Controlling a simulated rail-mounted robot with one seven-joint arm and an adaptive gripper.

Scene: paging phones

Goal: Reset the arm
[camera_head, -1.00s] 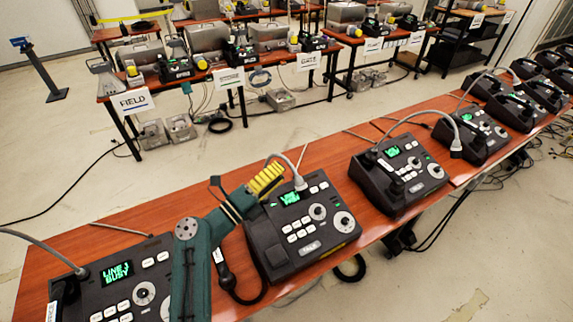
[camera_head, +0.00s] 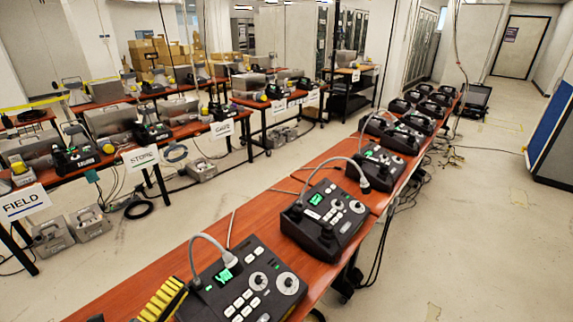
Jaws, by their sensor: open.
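My gripper (camera_head: 163,300) shows only in part at the bottom left edge of the head view, as a yellow ribbed finger with black edges. It is open, and no object shows in it. The rest of my arm is out of frame. The finger is beside the nearest black paging phone (camera_head: 240,285), at its left; I cannot tell whether they touch. That phone has a lit green screen, white keys, round dials and a grey gooseneck microphone.
A second phone (camera_head: 322,215) and several more stand along the red-brown table (camera_head: 135,290). Signed tables with grey cases and a FIELD sign (camera_head: 25,203) stand at the left. The floor (camera_head: 470,230) at the right is mostly clear, with a blue panel (camera_head: 562,130) at the edge.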

